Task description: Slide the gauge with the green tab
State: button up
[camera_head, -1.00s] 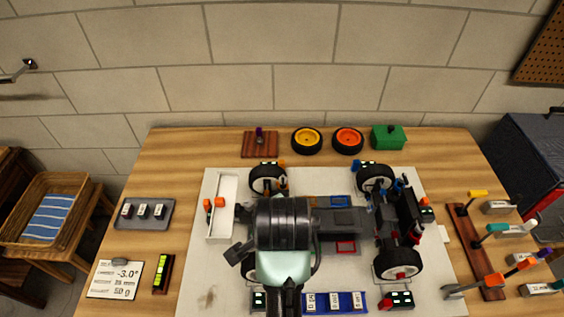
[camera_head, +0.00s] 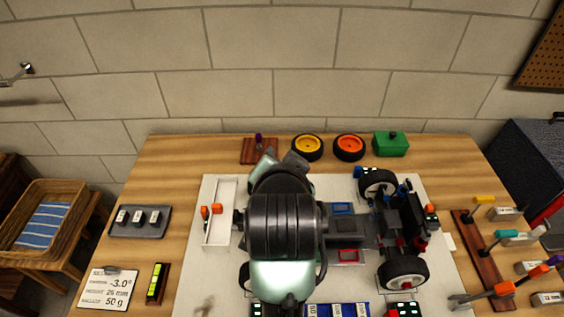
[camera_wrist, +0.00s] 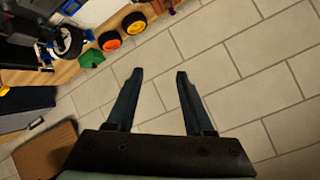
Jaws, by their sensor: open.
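I cannot clearly make out which piece is the gauge with the green tab. A tool with a teal-green part (camera_head: 507,234) lies at the right of the table, by a brown wooden rack (camera_head: 478,262). Tools with yellow (camera_head: 484,199), orange and purple parts are near it. My gripper (camera_wrist: 160,74) is open and empty in the wrist view, with bare wall between its fingers. In the head view my arm stands over the left part of the car chassis and hides it, and the fingers cannot be made out.
The car's right end (camera_head: 405,225) and wheels stand on a white board (camera_head: 215,290). Yellow (camera_head: 307,147) and orange (camera_head: 349,147) wheels and a green box (camera_head: 391,144) line the back edge. A grey tray (camera_head: 140,234) and a readout card (camera_head: 108,288) are at left.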

jog(key=s+f+m+g+p, duration=0.5)
jog(key=s+f+m+g, duration=0.6)
jog(key=s+f, duration=0.6)
jog(key=f, duration=0.9)
jog(key=w+f, duration=0.1)
jog(key=f, duration=0.4)
jog(key=shift+b, duration=0.3)
jog(key=shift+c, duration=0.3)
grip_shut()
